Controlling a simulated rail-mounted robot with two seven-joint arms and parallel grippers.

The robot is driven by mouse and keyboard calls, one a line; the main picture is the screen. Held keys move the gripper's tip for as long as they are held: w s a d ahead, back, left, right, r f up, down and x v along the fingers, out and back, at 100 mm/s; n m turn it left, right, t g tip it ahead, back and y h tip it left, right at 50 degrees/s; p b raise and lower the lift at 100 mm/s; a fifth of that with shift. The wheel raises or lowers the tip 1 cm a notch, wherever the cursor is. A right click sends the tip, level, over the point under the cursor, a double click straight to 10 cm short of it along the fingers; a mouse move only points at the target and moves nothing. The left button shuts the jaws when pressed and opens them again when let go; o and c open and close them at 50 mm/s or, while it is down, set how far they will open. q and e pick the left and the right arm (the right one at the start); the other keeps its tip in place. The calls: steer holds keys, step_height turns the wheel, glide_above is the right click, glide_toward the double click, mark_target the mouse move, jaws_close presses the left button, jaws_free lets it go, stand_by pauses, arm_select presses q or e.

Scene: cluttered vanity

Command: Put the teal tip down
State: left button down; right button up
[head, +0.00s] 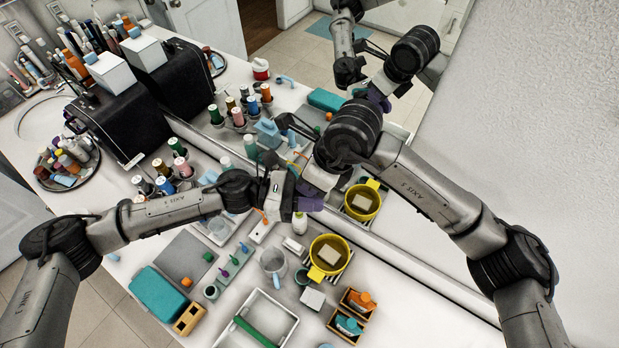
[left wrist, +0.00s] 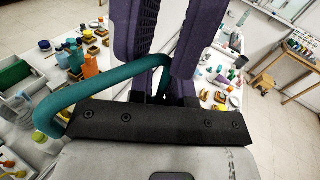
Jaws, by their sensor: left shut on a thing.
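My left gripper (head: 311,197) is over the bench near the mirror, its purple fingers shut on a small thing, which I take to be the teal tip. A narrow strip with several small coloured tips (head: 233,260) lies below the left arm.
A clear mug (head: 272,262), a white tray (head: 288,325), wooden boxes (head: 335,325) and a teal case (head: 158,293) crowd the front. A grey mat (head: 183,250) has some bare room.

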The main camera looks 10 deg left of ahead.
arm_select(q)
steer(key=c, duration=1)
jaws_free()
steer(key=shift+a, duration=0.1)
